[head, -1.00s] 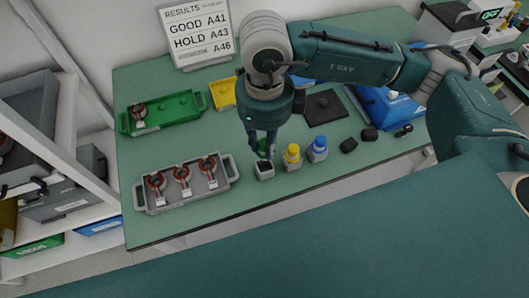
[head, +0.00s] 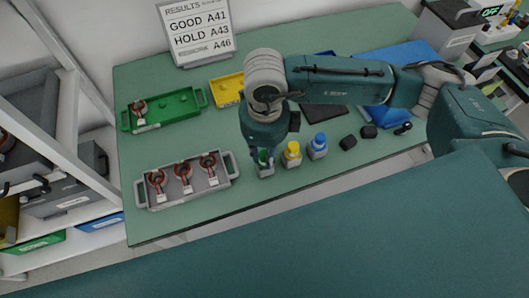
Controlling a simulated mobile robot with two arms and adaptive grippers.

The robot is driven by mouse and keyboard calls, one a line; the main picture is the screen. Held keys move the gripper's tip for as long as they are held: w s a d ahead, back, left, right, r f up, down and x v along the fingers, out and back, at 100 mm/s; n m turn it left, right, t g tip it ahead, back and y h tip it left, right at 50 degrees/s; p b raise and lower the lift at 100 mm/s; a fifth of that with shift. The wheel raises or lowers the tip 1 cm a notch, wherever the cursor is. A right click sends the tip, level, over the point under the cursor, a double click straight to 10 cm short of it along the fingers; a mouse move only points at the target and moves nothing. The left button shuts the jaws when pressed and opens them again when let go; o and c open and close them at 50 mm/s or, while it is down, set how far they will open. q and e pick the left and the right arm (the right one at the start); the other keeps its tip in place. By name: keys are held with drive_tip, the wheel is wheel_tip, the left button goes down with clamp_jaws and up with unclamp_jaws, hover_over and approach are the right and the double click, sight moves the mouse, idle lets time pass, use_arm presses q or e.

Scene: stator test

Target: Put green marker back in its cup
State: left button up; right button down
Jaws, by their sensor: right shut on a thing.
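The green marker (head: 263,156) is between the fingers of my right gripper (head: 262,154), which is shut on it and points down. The marker is upright, with its lower end at the mouth of its small grey cup (head: 266,172). The fingers partly hide the marker, and I cannot tell how deep it sits. The yellow marker (head: 292,150) and the blue marker (head: 319,141) stand in their own cups just to the right. My left gripper is not in view.
A grey tray (head: 141,194) with several copper-wound stators lies to the left. A green tray (head: 160,124) and a yellow tray (head: 218,95) lie behind it. A results board (head: 199,32) stands at the back. Small black items (head: 348,142) lie to the right of the cups.

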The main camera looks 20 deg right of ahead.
drive_tip(key=shift+f, duration=0.25)
drive_tip(key=c, duration=1.5)
unclamp_jaws()
drive_tip(key=shift+r, duration=0.1)
drive_tip(key=shift+r, duration=0.2)
drive_tip(key=shift+r+p, duration=0.4)
drive_tip(key=shift+p, duration=0.2)
drive_tip(key=shift+r+b, duration=1.7)
drive_tip(key=shift+r, duration=4.1)
